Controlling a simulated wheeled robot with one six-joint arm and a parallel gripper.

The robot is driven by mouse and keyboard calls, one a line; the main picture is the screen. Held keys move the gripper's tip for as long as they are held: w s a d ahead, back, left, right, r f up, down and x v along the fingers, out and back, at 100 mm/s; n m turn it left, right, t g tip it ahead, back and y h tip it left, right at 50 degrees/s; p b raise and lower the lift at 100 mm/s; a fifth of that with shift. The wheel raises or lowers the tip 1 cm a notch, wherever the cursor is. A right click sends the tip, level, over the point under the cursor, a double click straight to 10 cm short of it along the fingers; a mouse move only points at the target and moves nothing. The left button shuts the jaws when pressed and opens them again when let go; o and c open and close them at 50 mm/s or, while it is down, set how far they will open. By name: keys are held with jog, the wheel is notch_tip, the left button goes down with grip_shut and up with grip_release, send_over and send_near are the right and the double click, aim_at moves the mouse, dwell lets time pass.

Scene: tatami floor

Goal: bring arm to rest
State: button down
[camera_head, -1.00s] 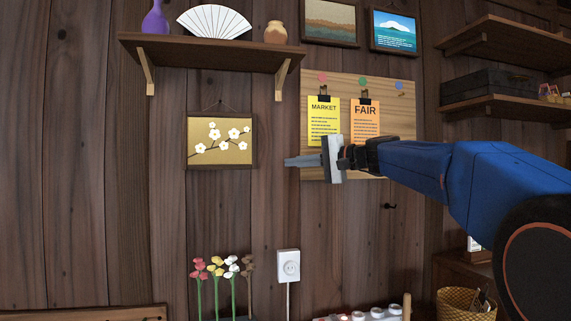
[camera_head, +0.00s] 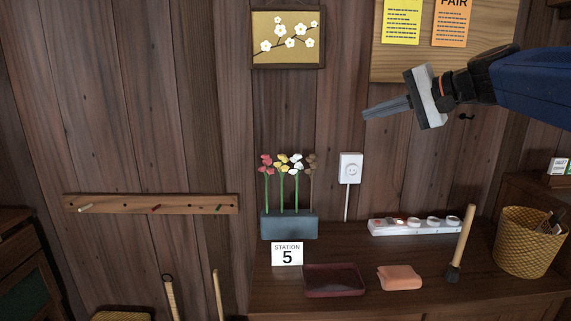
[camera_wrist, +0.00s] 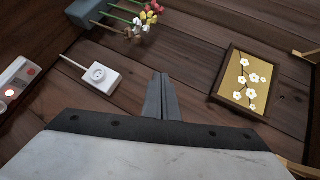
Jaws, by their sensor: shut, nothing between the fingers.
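My gripper (camera_head: 386,109) reaches in from the right in the head view, in front of the plank wall and above the wooden counter. Its fingers point left and slightly down. They are shut together with nothing between them. The fingers also show in the wrist view (camera_wrist: 161,97), pointing toward the wall. The gripper touches nothing that I can see. My blue arm extends to the right edge of the head view.
The counter (camera_head: 400,307) bears a flower planter (camera_head: 289,226), a Station 5 card (camera_head: 287,254), a dark red tray (camera_head: 334,292), a salmon cloth-like item (camera_head: 400,277), a power strip (camera_head: 415,226), an upright wooden-handled tool (camera_head: 463,245) and a basket (camera_head: 528,256). A wall outlet (camera_head: 350,168) is below the gripper.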

jog(key=s+d+f+n+g+h, duration=0.2)
jog(key=s+d+f+n+h, duration=0.1)
jog(key=s+f, duration=1.2)
jog(key=s+d+f+n+g+h, duration=0.2)
jog(key=s+f+h, duration=0.4)
jog(key=s+f, duration=0.9)
notch_tip(320, 180, down, 8)
jog(key=shift+d+r+n+g+h, duration=0.2)
jog(key=shift+d+n+g+h, duration=0.25)
jog(key=shift+n, duration=0.55)
jog(key=shift+d, duration=0.1)
